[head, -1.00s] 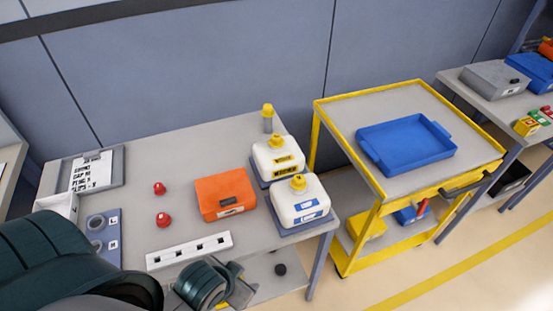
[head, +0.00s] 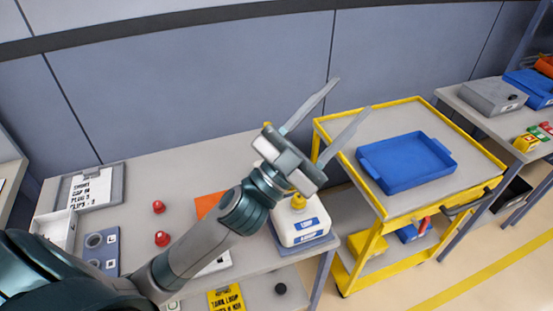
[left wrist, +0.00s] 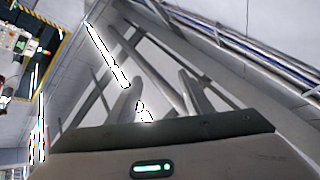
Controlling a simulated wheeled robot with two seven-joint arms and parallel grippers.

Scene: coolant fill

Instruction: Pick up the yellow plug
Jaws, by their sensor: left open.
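I cannot make out a yellow plug for certain. A yellow cap (head: 298,202) sits on the front white jug (head: 299,226), at the bench's right end. A small yellow top (head: 267,126) shows at the back, mostly behind my gripper. The rear jug is largely hidden by my arm. My left gripper (head: 350,95) is open and empty, raised above the jugs, with its fingers pointing up and right toward the wall. In the left wrist view its open fingers (left wrist: 160,92) have nothing between them, with ceiling beams beyond. My right gripper is not in view.
Two red caps (head: 160,239) stand on the grey bench (head: 140,185), near an orange box (head: 207,204) partly behind my arm. A blue holder (head: 101,250) is at left. A yellow cart (head: 425,207) with a blue tray (head: 372,172) stands right.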

